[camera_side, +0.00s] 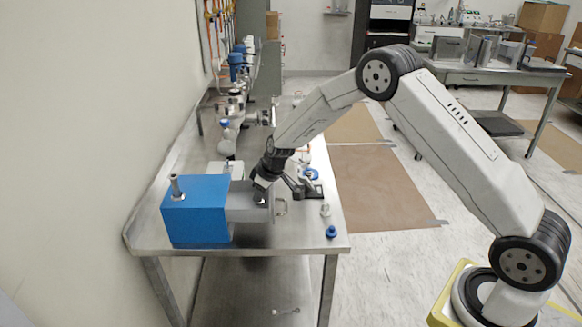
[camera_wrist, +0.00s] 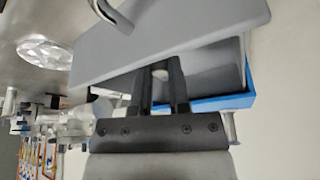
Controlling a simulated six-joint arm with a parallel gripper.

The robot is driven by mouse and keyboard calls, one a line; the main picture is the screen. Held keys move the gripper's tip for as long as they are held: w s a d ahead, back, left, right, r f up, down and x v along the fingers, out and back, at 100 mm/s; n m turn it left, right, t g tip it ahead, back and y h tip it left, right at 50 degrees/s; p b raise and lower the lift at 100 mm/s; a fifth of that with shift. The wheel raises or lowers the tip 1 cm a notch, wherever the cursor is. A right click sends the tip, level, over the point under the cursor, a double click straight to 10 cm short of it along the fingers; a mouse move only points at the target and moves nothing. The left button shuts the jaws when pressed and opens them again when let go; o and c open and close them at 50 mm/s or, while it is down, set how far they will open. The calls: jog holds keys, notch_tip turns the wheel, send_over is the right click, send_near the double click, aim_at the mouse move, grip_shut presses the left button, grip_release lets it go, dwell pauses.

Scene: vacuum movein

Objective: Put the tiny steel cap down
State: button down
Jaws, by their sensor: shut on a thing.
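A small pale, rounded piece, the steel cap (camera_wrist: 160,75), shows between my gripper's fingertips in the wrist view. My gripper (camera_wrist: 160,72) is shut on it. In the side view my gripper (camera_side: 261,196) points down into an open grey drawer (camera_side: 243,214). The drawer stands out to the right of a blue box (camera_side: 196,222). In the wrist view the drawer's grey front panel (camera_wrist: 190,25) is close to the fingertips. Whether the cap touches the drawer floor cannot be told.
The drawer has a metal handle (camera_side: 282,207) on its front. A metal post (camera_side: 176,186) stands on the blue box. The bench front is clear.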

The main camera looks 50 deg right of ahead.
jog(key=shift+f, duration=0.4)
jog(key=shift+f, duration=0.1)
jog(key=c, duration=0.9)
grip_release()
jog(key=shift+v, duration=6.15)
jog(key=shift+w, duration=0.1)
jog(key=s+a+m, duration=0.1)
jog(key=s, duration=0.7)
jog(key=s+a+m+g+h, duration=0.1)
jog(key=s, duration=0.8)
jog(key=s+a+m, duration=0.1)
jog(key=s, duration=0.7)
jog(key=shift+s+f+m+g, duration=0.3)
jog(key=shift+f+m+g, duration=0.1)
